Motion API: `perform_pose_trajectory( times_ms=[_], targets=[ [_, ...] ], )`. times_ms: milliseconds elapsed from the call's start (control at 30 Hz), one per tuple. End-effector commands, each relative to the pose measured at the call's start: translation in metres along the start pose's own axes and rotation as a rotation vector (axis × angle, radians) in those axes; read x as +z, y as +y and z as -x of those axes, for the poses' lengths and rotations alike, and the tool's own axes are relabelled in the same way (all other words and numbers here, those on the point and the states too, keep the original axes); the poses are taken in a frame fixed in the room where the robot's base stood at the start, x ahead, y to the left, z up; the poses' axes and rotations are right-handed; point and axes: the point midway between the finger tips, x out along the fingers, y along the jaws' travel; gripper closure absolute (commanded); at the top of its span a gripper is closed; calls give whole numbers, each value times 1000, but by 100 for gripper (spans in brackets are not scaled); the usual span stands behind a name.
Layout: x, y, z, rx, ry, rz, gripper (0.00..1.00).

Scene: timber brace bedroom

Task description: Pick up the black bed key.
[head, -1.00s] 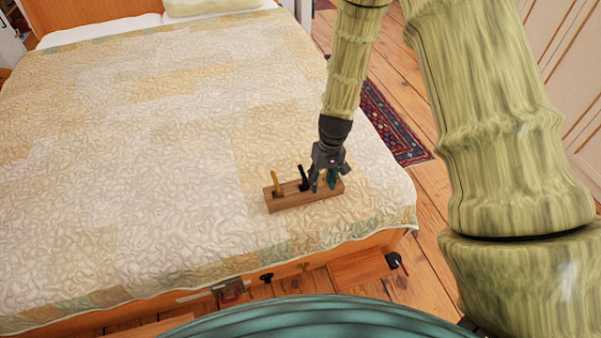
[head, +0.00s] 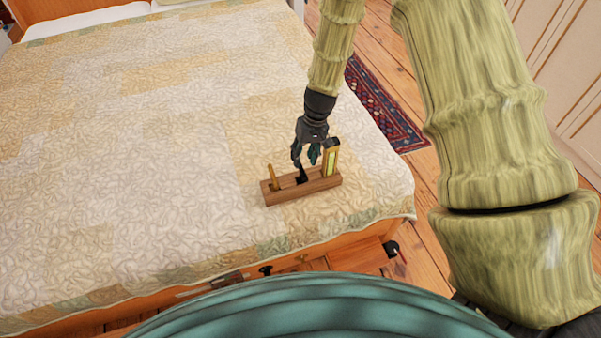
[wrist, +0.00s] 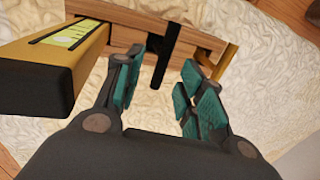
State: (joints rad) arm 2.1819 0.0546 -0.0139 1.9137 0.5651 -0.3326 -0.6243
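The black bed key (wrist: 168,45) stands upright in the middle slot of a wooden block (head: 318,186) on the bed. In the head view the key (head: 302,177) is mostly hidden by my gripper (head: 306,160). In the wrist view my gripper (wrist: 155,92) is open, with its teal finger pads apart. The key shows in the gap between the fingers, beyond the tips, and seems untouched by either finger. The wooden block also shows in the wrist view (wrist: 125,32).
A yellow level (head: 331,158) stands in the block's right end, close beside my gripper; it looms large in the wrist view (wrist: 60,62). A thin yellow tool (head: 272,176) stands in the left end. The quilted bed (head: 130,150) is otherwise clear around the block.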

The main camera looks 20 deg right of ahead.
Motion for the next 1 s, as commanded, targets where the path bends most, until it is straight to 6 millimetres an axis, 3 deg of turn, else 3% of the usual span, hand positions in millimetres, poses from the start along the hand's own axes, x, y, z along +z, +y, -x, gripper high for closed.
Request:
perform_pose_trajectory(
  times_ms=[600, 900, 933, 1000],
  targets=[
    [0, -3, -49, 0, -1, 2, 61],
    [0, -3, -52, 0, 0, 2, 61],
    [0, -3, -52, 0, 0, 2, 63],
    [0, -3, -52, 0, 0, 2, 76]
  ],
)
